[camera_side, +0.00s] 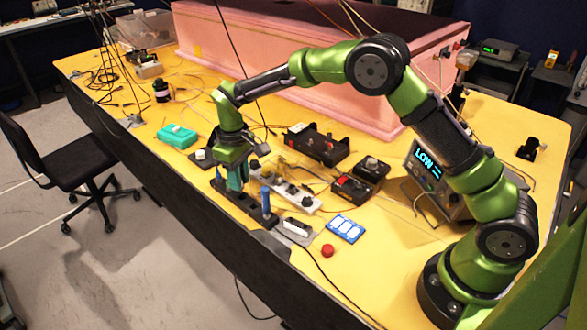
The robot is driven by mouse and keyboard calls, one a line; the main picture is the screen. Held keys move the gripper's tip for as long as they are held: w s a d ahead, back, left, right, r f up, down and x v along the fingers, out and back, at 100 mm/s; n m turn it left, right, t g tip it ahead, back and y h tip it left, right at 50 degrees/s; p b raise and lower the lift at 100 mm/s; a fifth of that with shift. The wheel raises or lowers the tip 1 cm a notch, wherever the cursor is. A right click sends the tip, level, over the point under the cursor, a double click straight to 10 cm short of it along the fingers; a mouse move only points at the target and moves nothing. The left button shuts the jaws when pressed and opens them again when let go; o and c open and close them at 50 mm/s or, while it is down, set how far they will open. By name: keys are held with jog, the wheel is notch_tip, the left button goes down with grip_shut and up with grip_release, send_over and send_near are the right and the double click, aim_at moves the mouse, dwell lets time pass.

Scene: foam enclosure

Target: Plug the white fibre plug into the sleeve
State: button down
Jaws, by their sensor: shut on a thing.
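My gripper (236,180) points down with teal fingers over a long black block (243,204) near the table's front edge. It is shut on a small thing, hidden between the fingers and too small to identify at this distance. A blue post (265,199) stands at the block's right end, and another blue piece (219,173) shows just left of the fingers. I cannot make out the white fibre plug or the sleeve for certain. A small white-topped piece (296,226) lies on a grey plate to the right of the block.
A white strip with dark knobs (300,198) lies close behind the block. Black boxes (318,145) stand further back, before a pink foam enclosure (290,75). A blue-and-white panel (346,228), a red button (327,250) and a teal case (177,136) lie around. Loose cables cross the yellow table.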

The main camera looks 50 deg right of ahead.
notch_tip(320, 180, up, 5)
jog(key=shift+r, duration=0.15)
jog(key=s+d, duration=0.7)
jog(key=d, duration=0.4)
jog(key=shift+r, duration=0.15)
jog(key=shift+f, duration=2.5)
jog(key=shift+f, duration=1.3)
